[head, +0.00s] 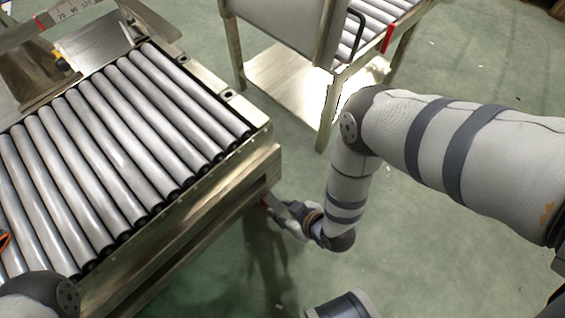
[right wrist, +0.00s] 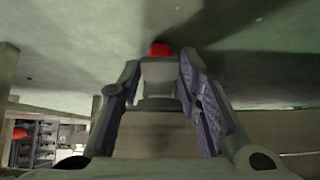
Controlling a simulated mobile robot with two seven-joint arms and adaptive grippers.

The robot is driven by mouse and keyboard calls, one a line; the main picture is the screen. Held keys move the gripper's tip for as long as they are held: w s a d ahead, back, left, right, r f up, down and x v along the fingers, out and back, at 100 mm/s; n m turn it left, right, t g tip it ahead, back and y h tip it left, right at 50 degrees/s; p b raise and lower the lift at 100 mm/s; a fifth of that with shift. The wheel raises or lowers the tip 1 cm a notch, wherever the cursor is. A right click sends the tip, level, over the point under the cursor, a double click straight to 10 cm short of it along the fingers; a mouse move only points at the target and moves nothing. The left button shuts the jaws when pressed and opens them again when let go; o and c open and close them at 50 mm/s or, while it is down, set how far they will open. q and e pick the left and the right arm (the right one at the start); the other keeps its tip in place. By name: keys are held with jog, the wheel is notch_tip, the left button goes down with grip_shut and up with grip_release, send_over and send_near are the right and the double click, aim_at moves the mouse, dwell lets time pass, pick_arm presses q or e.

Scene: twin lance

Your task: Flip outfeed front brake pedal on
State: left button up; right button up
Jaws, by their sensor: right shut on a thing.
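My right gripper (head: 279,209) reaches in from the right at this corner, below the frame rail. In the right wrist view, the pedal's red end (right wrist: 160,50) shows beyond the fingers, with a pale grey part behind it. The right gripper (right wrist: 160,85) is shut on the pedal, one finger on each side. Which way the pedal is tilted I cannot tell. My left gripper is not in view.
The near roller conveyor (head: 235,170) with its metal side rail fills the left. A second conveyor (head: 335,85) on legs, with a low metal shelf, stands behind. Green floor (head: 460,260) lies open to the right and between the two.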

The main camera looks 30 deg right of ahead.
jog(key=shift+f+t+y+b, duration=0.4)
jog(key=shift+f+t+b, duration=0.3)
jog(key=shift+t, duration=0.3)
jog(key=o, duration=1.1)
jog(key=shift+o, duration=0.2)
jog(key=v, duration=1.2)
jog(key=shift+f, duration=0.1)
